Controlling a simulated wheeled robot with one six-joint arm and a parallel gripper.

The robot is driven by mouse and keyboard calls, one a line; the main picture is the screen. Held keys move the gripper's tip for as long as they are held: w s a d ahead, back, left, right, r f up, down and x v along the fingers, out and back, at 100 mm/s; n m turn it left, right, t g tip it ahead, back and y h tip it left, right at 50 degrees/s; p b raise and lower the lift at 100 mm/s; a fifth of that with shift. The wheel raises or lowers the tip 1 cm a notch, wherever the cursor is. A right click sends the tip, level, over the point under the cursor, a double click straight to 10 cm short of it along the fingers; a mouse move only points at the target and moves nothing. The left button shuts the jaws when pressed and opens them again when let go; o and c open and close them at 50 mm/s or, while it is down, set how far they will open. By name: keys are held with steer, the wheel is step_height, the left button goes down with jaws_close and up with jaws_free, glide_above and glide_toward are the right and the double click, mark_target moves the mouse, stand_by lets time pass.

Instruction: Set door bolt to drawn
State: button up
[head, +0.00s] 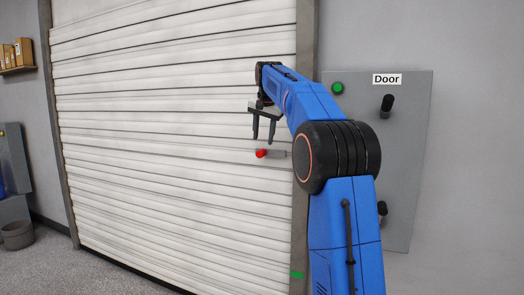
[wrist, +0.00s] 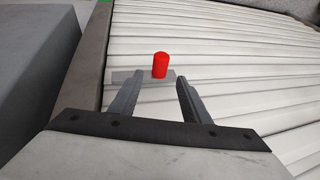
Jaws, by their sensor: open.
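The door bolt is a short grey bar (head: 278,154) with a red knob (head: 261,153). It lies on the white slatted door (head: 170,120), near the door's right edge and frame. In the wrist view the red knob (wrist: 160,65) stands up from the grey bar (wrist: 128,77), beyond the fingertips and between their lines. My gripper (head: 263,140) is open and empty, its fingers pointing down just above the knob in the head view. It also shows in the wrist view (wrist: 160,83). The bar's right end is partly hidden by my arm in the head view.
A grey panel (head: 420,150) labelled Door stands right of the frame, with a green button (head: 338,88) and black handles (head: 387,103); my arm covers part of it. A shelf with boxes (head: 16,55) and a bin (head: 17,235) are at far left. The door face left of the bolt is clear.

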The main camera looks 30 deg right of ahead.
mark_target(262, 150)
steer(key=shift+x, duration=3.6)
